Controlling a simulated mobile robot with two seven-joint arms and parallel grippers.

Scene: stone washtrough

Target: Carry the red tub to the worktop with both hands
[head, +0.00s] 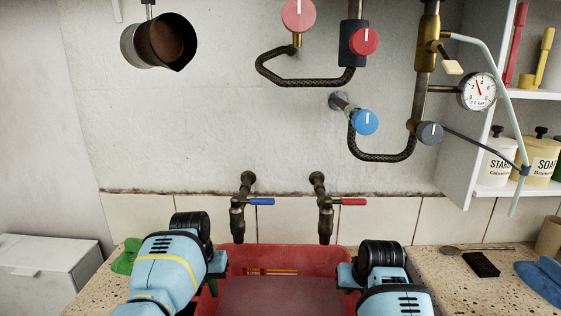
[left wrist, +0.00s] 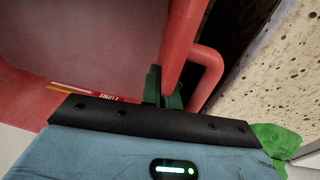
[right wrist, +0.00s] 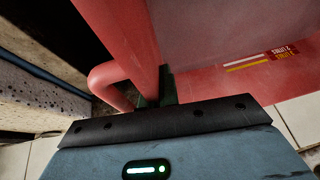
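The red tub (head: 320,258) is at the bottom centre of the head view, below the two taps. A dull, flat reddish-grey surface fills its inside, and it carries a small litre label. My left gripper (head: 215,265) is at its left side and my right gripper (head: 348,274) at its right side. In the left wrist view the fingers (left wrist: 164,92) close on the tub's side wall beside its loop handle (left wrist: 210,65). In the right wrist view the fingers (right wrist: 157,92) do the same beside the other handle (right wrist: 103,82). The tub's underside is hidden.
Speckled worktop (head: 450,285) lies on the right, with a black block (head: 481,264) and blue cloth (head: 540,278). A green cloth (head: 127,257) lies at the left. A blue-handled tap (head: 240,205) and a red-handled tap (head: 324,205) hang above the tub's far side.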

